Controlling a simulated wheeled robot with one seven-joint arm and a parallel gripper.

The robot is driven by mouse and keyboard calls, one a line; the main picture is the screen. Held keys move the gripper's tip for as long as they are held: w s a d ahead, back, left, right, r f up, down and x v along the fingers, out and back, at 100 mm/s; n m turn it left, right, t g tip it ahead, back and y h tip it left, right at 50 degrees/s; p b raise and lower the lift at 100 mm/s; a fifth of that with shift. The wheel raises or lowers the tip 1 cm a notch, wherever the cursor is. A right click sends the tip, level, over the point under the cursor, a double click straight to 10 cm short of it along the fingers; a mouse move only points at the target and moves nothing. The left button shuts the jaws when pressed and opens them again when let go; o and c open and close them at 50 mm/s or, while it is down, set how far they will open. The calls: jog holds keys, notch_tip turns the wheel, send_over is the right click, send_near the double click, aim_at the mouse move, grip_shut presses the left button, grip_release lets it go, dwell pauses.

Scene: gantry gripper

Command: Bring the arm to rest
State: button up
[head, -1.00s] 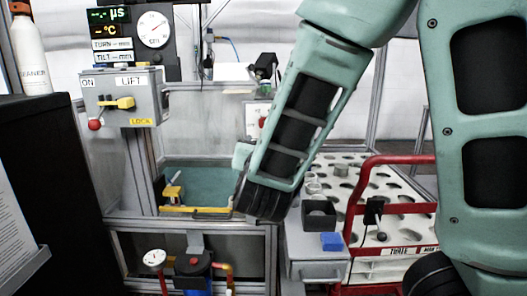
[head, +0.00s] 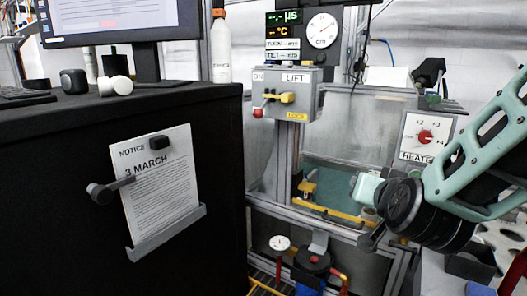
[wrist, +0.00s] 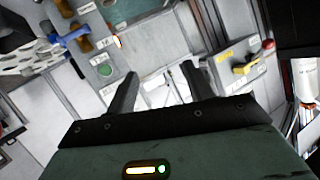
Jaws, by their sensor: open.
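My gripper (wrist: 158,88) shows in the wrist view with its two dark fingers spread apart and nothing between them. Beyond the fingers are pale panels and floor. In the head view my arm comes in from the right edge, and its dark wrist end hangs in front of the tank's right side. The fingers are hard to make out there. The tank (head: 330,182) has teal inside and a yellow bar along its front.
A grey LIFT box (head: 300,100) with a yellow lever and red knob stands left of the arm; it also shows in the wrist view (wrist: 236,68). A heater dial panel (head: 424,138) is just behind the arm. A black cabinet (head: 60,190) with a notice fills the left.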

jog(key=s+a+f+n+g+y, duration=0.6)
jog(key=s+a+n+g, duration=0.15)
jog(key=s+a, duration=0.5)
jog(key=s+d+f+n+g+h, duration=0.25)
jog(key=s+n+g, duration=0.3)
jog(key=s, duration=0.75)
notch_tip(320, 180, up, 15)
jog(key=d+p, duration=0.1)
jog(key=p, duration=1.3)
jog(key=shift+f+m+g+h+p, duration=0.2)
jog(key=shift+m+g+h+p, duration=0.1)
jog(key=shift+g+h, duration=0.1)
